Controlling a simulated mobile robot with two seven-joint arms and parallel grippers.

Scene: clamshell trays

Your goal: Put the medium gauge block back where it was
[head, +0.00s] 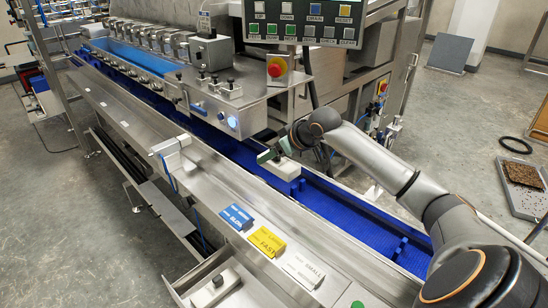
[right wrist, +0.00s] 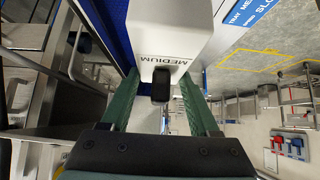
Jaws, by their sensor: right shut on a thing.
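The medium gauge block (head: 287,170) is white, and the word MEDIUM reads on its face in the right wrist view (right wrist: 172,32). A dark knob sticks out from that face towards my palm. My right gripper (head: 270,156), with green fingers, is shut on the block, one finger on each side in the right wrist view (right wrist: 160,78). In the head view the block is over the blue conveyor channel, below the control panel. Whether its underside touches anything is hidden. My left gripper is not in view.
A white block (head: 172,146) with a blue cord sits on the steel rail at left. Another white block (head: 214,286) lies in a steel tray at the bottom. Blue SLOW (head: 237,217), yellow FAST (head: 266,242) and white SMALL (head: 301,270) cards line the front ledge. The machine housing (head: 225,105) stands behind.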

